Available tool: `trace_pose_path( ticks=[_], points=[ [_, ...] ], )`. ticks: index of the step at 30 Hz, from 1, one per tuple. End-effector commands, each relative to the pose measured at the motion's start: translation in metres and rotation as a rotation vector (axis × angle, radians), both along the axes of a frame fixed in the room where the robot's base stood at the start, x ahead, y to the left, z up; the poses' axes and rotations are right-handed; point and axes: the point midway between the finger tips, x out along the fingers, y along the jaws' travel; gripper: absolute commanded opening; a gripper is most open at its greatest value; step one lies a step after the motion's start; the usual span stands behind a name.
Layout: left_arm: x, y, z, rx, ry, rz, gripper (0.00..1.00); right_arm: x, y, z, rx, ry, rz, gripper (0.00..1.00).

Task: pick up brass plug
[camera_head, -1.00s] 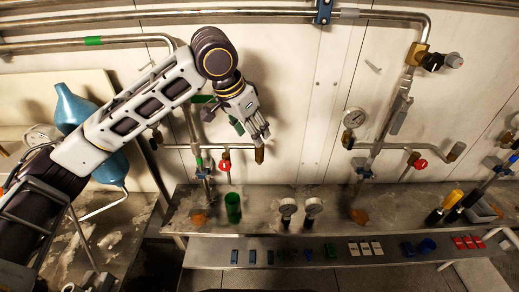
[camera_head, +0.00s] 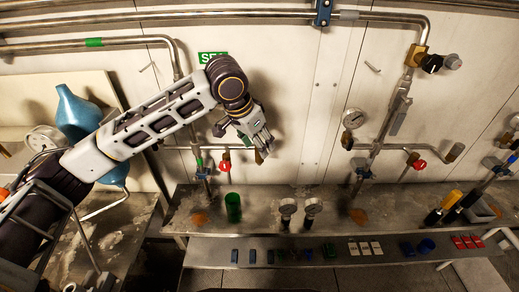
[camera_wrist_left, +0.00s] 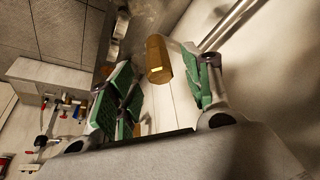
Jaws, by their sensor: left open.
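The brass plug (camera_head: 259,157) is at the right end of a short horizontal pipe on the wall, left of centre in the head view. My left gripper (camera_head: 264,146) is just above and beside it, pointing down. In the left wrist view the plug (camera_wrist_left: 158,60) shows between the open green-padded fingers (camera_wrist_left: 160,92), toward their tips. My right gripper is not in view.
A red valve (camera_head: 226,165) is on the same pipe, left of the plug. A second pipe with a red valve (camera_head: 420,165) is farther right. A blue vessel (camera_head: 80,112) stands at left.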

Motion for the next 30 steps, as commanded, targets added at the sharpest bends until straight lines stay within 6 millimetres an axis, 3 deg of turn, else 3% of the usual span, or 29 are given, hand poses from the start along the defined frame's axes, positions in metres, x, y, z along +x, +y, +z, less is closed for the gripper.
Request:
trace_pose_path(
  ticks=[7,21,30],
  points=[
    [0.005,-0.005,-0.017,0.001,0.001,0.0,0.5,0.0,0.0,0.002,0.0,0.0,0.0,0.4],
    [0.005,-0.005,-0.018,0.0,0.0,0.0,0.5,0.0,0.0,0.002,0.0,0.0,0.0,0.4],
    [0.005,-0.005,-0.018,0.0,0.0,0.0,0.11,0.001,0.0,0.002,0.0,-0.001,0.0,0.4]
  ],
)
